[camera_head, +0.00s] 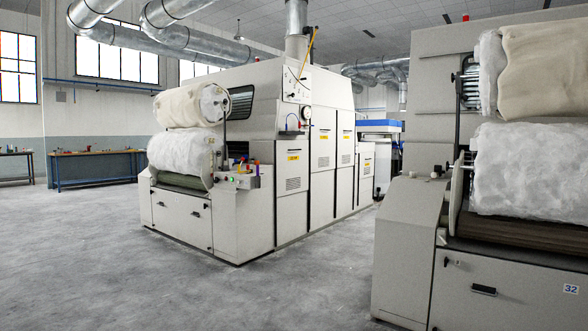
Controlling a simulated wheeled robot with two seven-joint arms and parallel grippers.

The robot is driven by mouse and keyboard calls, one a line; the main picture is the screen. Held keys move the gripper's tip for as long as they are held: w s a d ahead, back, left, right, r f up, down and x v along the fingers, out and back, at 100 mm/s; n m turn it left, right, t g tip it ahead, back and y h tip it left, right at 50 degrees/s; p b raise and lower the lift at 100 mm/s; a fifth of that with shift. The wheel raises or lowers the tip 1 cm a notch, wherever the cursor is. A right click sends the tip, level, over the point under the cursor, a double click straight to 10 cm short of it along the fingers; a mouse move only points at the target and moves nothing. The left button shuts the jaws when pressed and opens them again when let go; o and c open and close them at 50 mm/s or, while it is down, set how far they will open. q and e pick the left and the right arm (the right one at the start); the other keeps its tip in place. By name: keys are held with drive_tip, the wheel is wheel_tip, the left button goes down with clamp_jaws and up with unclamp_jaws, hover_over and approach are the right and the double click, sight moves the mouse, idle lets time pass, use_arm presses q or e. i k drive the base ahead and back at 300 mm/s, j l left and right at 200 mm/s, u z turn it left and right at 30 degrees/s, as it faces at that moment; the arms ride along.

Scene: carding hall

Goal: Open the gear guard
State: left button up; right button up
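I cannot tell which panel is the gear guard. A carding machine (262,110) in the middle has tall closed side doors (322,160) with yellow labels and a low closed front panel (182,216). A nearer machine (430,95) on the right has a low front panel (515,292) with a dark handle (483,290) and the number 32; it looks closed. A sloped side cover (408,225) stands left of that panel. Neither of my grippers is in view.
Grey floor (110,270) is clear at the left and front. An aisle runs between the machines. White fibre rolls (535,170) sit on the right machine. Blue workbenches (95,167) stand along the left wall. A small control box (235,180) juts from the middle machine.

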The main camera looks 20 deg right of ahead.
sight(292, 156)
drive_tip(key=i+z, duration=0.3)
drive_tip(key=i, duration=1)
drive_tip(key=i+l+z, duration=0.1)
drive_tip(key=i+l, duration=0.15)
drive_tip(key=i, duration=1.4)
drive_tip(key=i+l+z, duration=0.15)
drive_tip(key=i, duration=1.45)
drive_tip(key=i+z, duration=0.15)
drive_tip(key=i, duration=0.3)
drive_tip(key=i+z, duration=0.15)
drive_tip(key=i, duration=0.3)
drive_tip(key=i+j+z, duration=0.15)
drive_tip(key=i, duration=0.3)
drive_tip(key=i+j+z, duration=0.15)
drive_tip(key=i, duration=0.3)
drive_tip(key=i+j+z, duration=0.15)
drive_tip(key=i, duration=0.3)
drive_tip(key=i+z, duration=0.15)
drive_tip(key=i, duration=0.8)
